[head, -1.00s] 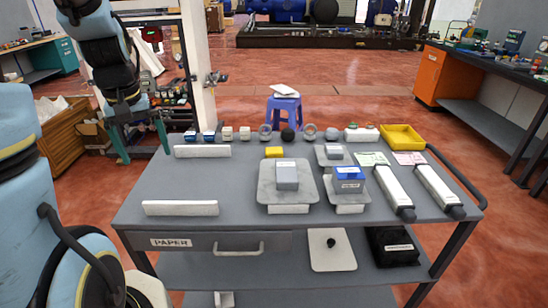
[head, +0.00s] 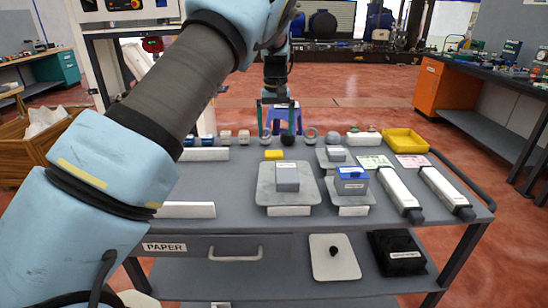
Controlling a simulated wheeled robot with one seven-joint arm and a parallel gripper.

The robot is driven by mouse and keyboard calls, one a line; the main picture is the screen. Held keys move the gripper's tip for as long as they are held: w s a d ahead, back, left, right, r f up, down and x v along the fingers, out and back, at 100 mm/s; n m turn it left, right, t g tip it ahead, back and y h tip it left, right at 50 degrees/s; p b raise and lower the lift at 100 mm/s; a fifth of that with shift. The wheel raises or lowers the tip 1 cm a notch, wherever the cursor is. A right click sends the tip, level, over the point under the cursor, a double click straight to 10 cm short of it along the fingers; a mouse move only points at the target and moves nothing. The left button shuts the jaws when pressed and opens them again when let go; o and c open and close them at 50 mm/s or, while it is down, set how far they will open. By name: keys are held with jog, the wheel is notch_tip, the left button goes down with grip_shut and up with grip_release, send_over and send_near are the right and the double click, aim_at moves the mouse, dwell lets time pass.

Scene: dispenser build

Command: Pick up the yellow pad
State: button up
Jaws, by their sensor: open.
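The yellow pad (head: 274,155) is a small yellow block near the middle of the grey cart top, just behind a grey plate that carries a grey box.
The grey box (head: 287,177) and a blue-topped box (head: 351,181) stand close in front. A yellow tray (head: 404,141) is at the back right. White bars (head: 400,193) lie at right.

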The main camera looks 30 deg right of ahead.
aim_at(274, 153)
jog(key=shift+a+f+p, duration=0.15)
jog(key=shift+f+p, duration=0.6)
jog(key=shift+f, duration=1.2)
jog(key=shift+a+f+p, duration=0.1)
jog(key=shift+f+p, duration=0.6)
jog(key=shift+f, duration=1.25)
jog(key=c, duration=1.3)
jog(key=shift+o, duration=0.2)
jog(key=shift+r, duration=0.15)
notch_tip(274, 153, up, 10)
jog(key=b, duration=0.3)
